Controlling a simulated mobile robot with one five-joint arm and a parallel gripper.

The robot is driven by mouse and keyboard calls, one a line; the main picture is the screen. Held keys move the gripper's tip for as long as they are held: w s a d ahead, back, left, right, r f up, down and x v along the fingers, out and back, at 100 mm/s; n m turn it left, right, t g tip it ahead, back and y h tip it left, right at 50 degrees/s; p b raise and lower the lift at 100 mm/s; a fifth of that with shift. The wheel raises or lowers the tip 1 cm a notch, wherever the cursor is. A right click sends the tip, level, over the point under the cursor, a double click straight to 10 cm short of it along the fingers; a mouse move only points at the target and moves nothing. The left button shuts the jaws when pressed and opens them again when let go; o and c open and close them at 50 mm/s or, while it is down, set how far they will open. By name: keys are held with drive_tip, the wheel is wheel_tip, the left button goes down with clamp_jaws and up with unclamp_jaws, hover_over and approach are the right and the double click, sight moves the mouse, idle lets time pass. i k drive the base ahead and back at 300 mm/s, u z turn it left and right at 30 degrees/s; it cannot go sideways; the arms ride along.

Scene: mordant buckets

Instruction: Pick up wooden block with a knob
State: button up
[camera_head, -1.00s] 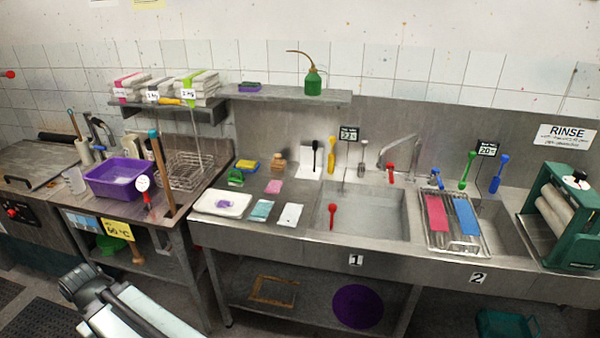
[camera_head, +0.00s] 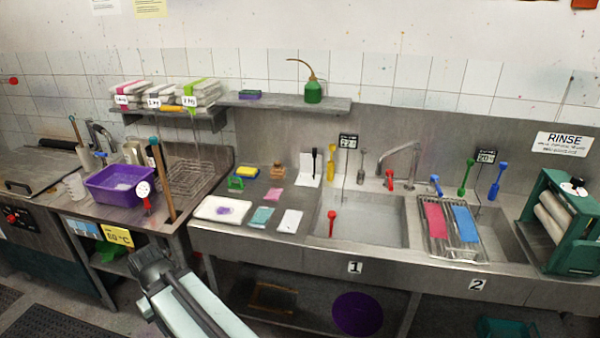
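The wooden block with a knob (camera_head: 278,172) is small and brown. It stands upright on the steel counter left of the first sink, at the back near the splash wall. My arm shows at the bottom left, ending in a dark joint in front of the workbench. No gripper fingers can be made out, so my gripper is not seen. The arm is well apart from the block, lower and to its left.
A white tray (camera_head: 238,216) is in front. A shelf (camera_head: 290,103) overhangs behind. Sink one (camera_head: 365,228) is to the right.

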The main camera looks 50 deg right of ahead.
sight(276, 171)
drive_tip(key=z, duration=0.25)
drive_tip(key=i, duration=2)
drive_tip(key=u, duration=0.05)
